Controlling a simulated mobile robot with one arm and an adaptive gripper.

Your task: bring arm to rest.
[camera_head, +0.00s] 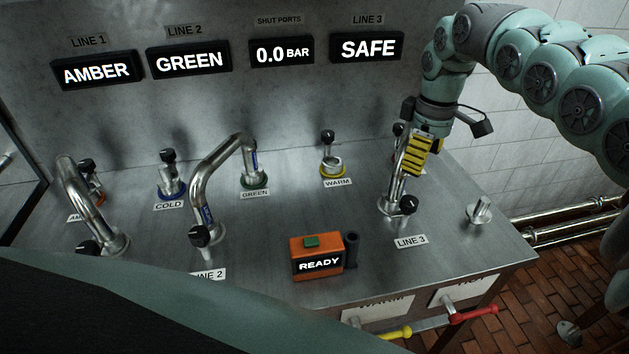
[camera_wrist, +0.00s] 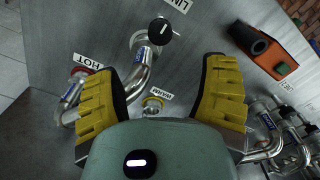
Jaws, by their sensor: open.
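My gripper (camera_head: 418,155) hangs from my arm at the right of the bench, over the bent steel pipe of LINE 3 (camera_head: 395,188). In the wrist view my gripper (camera_wrist: 160,68) has its two yellow ribbed fingers spread wide. The LINE 3 pipe (camera_wrist: 138,78) shows between and below them, running from its black-knobbed base towards the port labelled HOT (camera_wrist: 78,74). No object is held. In the head view the gripper hides much of the HOT port; whether a finger touches the pipe I cannot tell.
Bent pipes stand at LINE 1 (camera_head: 80,195) and LINE 2 (camera_head: 220,170). The WARM port (camera_head: 333,168) has no pipe on it. An orange box (camera_head: 317,258) reads READY. Wall displays read AMBER (camera_head: 97,70), GREEN (camera_head: 189,60), 0.0 BAR (camera_head: 281,51) and SAFE (camera_head: 367,47). A tiled wall stands behind my arm.

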